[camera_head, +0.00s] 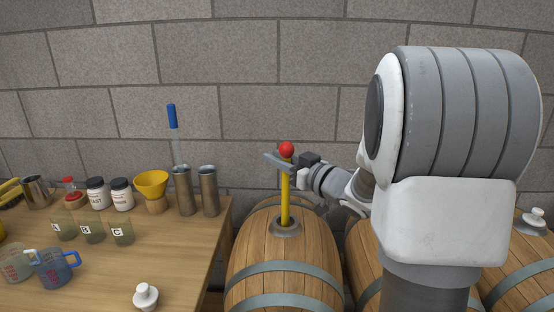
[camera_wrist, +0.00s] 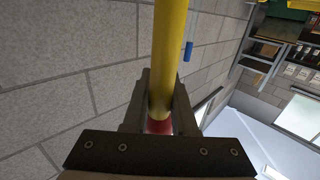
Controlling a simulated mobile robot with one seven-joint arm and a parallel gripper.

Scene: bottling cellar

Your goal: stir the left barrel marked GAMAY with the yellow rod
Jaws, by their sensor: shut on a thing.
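The yellow rod (camera_head: 285,195) has a red ball on top and stands about upright. Its lower end goes into the metal-rimmed hole on top of the left barrel (camera_head: 270,256) and is hidden inside. My gripper (camera_head: 284,162) is shut on the rod just below the red ball, above the barrel. In the wrist view the rod (camera_wrist: 170,45) runs between the fingers, with red at its near end. No GAMAY marking can be read on the barrel from here.
A wooden table (camera_head: 190,270) at left holds a white stopper (camera_head: 146,296), beakers, jugs, jars, a yellow funnel (camera_head: 151,184) and steel cylinders, one with a blue-handled tool (camera_head: 172,117). More barrels (camera_head: 363,262) stand at right, partly behind my arm. A block wall (camera_head: 250,60) is behind.

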